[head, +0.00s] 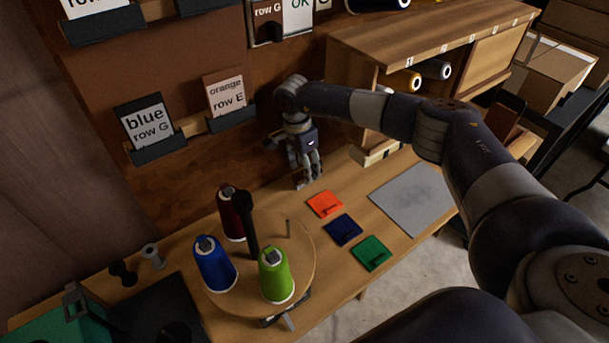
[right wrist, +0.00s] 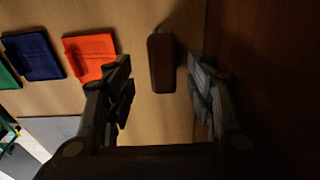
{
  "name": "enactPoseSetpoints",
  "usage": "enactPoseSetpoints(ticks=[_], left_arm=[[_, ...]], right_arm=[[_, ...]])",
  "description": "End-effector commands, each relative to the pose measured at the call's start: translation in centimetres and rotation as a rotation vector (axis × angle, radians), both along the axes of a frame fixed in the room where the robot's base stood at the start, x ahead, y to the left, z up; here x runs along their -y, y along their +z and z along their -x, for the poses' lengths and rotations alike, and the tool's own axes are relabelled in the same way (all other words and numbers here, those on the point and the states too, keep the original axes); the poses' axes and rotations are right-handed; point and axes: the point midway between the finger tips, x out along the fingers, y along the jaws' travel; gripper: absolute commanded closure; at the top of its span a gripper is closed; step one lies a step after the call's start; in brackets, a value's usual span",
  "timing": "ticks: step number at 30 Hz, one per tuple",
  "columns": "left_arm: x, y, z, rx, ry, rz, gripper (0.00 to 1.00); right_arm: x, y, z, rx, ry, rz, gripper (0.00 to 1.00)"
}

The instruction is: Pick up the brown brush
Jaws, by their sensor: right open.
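The brown brush (right wrist: 162,58) lies on the wooden table in the right wrist view, a dark reddish-brown block with rounded ends. It sits between the two spread fingers of my right gripper (right wrist: 161,82), with a gap on each side, and neither finger visibly touches it. In the head view my right gripper (head: 308,178) points down close over the table beside the back wall. There I cannot make out the brush, which seems hidden by the gripper. My left gripper is not in view.
Orange (head: 325,204), navy (head: 343,229) and green (head: 371,253) flat pieces lie near the gripper. A grey mat (head: 415,198) is to their right. A round stand (head: 298,240) carries blue, green and dark red thread spools. A wooden shelf (head: 420,40) stands behind.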

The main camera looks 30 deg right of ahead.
Motion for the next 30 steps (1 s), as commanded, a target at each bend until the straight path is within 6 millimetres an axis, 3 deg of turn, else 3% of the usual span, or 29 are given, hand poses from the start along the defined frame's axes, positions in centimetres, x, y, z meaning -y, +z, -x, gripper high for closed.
enactPoseSetpoints(ticks=[3,7,16,22,30], left_arm=[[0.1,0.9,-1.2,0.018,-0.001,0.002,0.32],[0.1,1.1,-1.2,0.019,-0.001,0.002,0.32],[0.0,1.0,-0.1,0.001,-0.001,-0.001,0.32],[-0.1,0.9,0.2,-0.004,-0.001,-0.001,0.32],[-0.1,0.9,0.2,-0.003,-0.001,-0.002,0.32]], right_arm=[[0.1,-1.5,-0.3,-0.004,0.000,0.002,0.50],[0.2,-3.1,-0.3,-0.003,0.000,-0.001,0.50],[0.3,-3.6,-0.4,0.000,0.000,0.000,0.50],[0.3,-3.6,-0.4,0.000,0.000,0.000,0.95],[0.4,-3.6,-0.4,0.000,0.000,0.000,0.98]])
